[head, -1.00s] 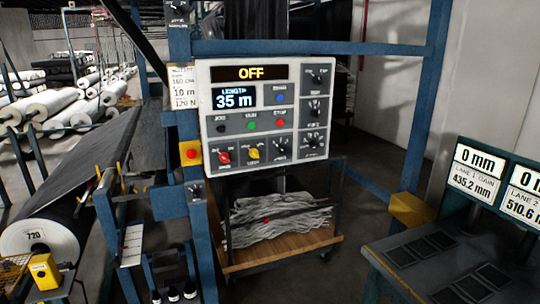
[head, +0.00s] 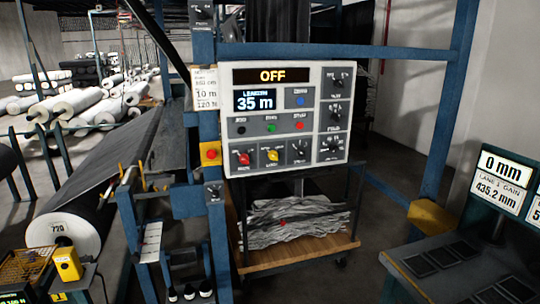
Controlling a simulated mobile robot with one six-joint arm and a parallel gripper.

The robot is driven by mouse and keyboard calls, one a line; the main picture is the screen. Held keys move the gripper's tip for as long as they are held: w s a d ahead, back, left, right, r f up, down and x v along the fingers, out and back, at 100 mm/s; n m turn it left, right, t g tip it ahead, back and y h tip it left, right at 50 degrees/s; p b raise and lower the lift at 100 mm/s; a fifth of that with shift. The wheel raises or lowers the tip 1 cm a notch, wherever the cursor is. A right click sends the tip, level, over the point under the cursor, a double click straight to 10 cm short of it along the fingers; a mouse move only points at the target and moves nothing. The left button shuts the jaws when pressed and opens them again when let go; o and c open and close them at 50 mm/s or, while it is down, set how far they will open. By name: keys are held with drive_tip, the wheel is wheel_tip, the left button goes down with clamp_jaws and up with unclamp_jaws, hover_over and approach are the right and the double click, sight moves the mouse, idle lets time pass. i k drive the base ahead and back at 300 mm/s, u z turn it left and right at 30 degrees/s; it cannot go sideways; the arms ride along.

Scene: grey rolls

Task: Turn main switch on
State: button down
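A white control panel (head: 312,78) is mounted on a blue frame in the middle of the head view. Its top display (head: 272,76) reads OFF in yellow letters, and a smaller blue display (head: 255,100) reads 35 m. A red rotary switch (head: 244,158) sits at the panel's lower left, with a yellow rotary knob (head: 272,155) to its right. Their small labels are too blurred to read surely. Several black knobs and blue, green and red buttons share the panel. My gripper is not in view.
A red button on a yellow box (head: 210,153) is fixed to the post left of the panel. A wooden cart (head: 300,252) with grey material stands below. A large dark roll (head: 85,220) lies at left. A desk with displays (head: 470,265) stands at right.

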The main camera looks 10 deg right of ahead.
sight(244, 158)
drive_tip(key=i, duration=0.85)
drive_tip(key=z, duration=0.05)
